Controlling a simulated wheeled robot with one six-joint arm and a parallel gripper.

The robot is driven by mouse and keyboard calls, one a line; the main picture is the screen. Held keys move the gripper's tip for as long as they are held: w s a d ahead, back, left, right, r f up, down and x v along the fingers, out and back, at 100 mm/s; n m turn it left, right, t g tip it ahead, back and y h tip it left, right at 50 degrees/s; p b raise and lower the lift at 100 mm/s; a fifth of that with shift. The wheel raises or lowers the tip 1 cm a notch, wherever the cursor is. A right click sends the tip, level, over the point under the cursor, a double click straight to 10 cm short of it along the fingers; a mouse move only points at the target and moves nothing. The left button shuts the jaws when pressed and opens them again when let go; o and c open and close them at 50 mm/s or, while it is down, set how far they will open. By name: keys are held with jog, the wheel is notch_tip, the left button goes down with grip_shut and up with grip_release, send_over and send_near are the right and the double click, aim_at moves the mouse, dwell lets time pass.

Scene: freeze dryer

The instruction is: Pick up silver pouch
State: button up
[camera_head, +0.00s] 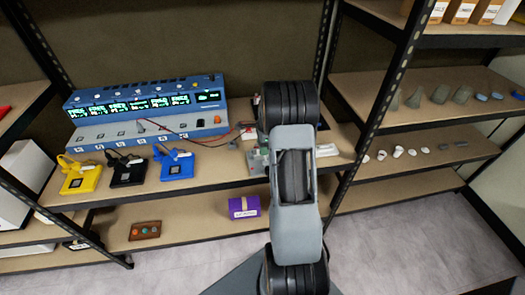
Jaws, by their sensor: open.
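I cannot make out a clear silver pouch in the head view. Several small grey upright items (440,94) stand on the upper middle right shelf, too small to tell whether one is a pouch. My arm rises through the middle of the picture in front of the shelves. My gripper does not show; the arm's own black and grey links hide what lies behind them.
A blue instrument (150,112) with lit displays stands on the left shelf. Yellow (80,178), black (127,172) and blue (177,166) devices lie before it. A purple box (244,207) sits below. A perforated post (385,100) divides the shelves. Floor at lower right is clear.

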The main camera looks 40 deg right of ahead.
jog(key=shift+c, duration=0.3)
grip_shut()
jog(key=shift+r, duration=0.1)
